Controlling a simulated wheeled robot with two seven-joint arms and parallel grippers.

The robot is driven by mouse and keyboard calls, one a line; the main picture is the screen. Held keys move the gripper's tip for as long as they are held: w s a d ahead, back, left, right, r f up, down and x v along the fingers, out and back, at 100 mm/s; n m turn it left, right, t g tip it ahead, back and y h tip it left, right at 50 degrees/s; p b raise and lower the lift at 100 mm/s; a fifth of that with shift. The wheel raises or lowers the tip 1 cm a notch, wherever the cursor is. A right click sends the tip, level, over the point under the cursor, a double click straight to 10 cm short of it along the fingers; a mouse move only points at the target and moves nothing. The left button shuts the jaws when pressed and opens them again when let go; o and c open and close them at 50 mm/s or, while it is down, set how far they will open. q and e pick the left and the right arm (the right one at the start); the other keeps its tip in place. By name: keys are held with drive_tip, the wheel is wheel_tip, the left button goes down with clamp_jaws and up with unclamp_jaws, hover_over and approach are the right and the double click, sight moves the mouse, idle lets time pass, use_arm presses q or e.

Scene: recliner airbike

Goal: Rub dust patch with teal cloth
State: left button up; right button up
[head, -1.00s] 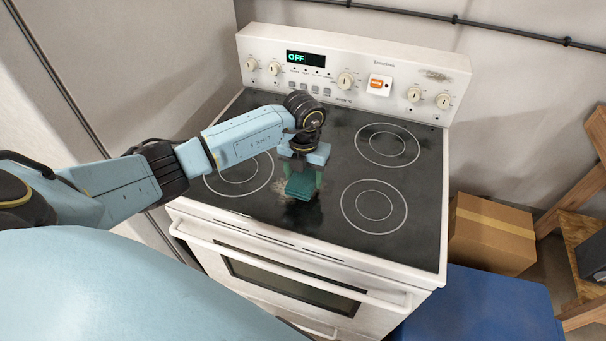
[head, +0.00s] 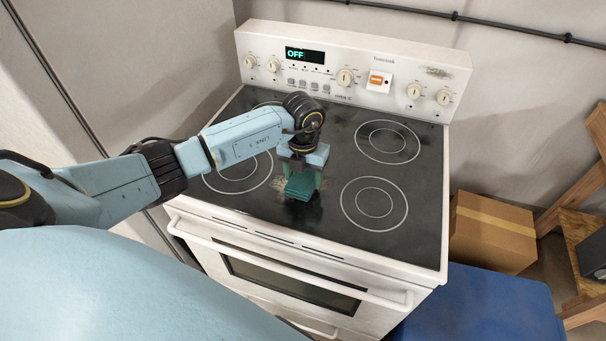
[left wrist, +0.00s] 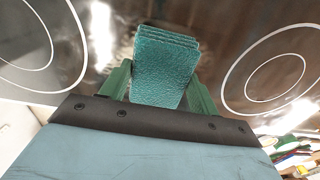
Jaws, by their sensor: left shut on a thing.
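The folded teal cloth (head: 300,187) is gripped by my left gripper (head: 303,180) over the dark glass cooktop (head: 335,150). In the left wrist view the cloth (left wrist: 165,70) sits between the two green fingers. Its lower edge is at or very near the glass; I cannot tell if it touches. A pale dust patch (head: 281,186) shows on the cooktop just left of the cloth, partly hidden by the cloth and gripper. My right gripper is not in view.
The white stove has a back panel with knobs (head: 345,77), an orange switch (head: 377,80) and a display reading OFF. An oven handle (head: 290,270) runs along the front. A cardboard box (head: 492,230) and a blue surface (head: 485,305) stand at right. The right side of the cooktop is clear.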

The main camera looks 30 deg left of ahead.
use_arm(q)
drive_tip(key=shift+f, duration=0.35)
idle(1.1)
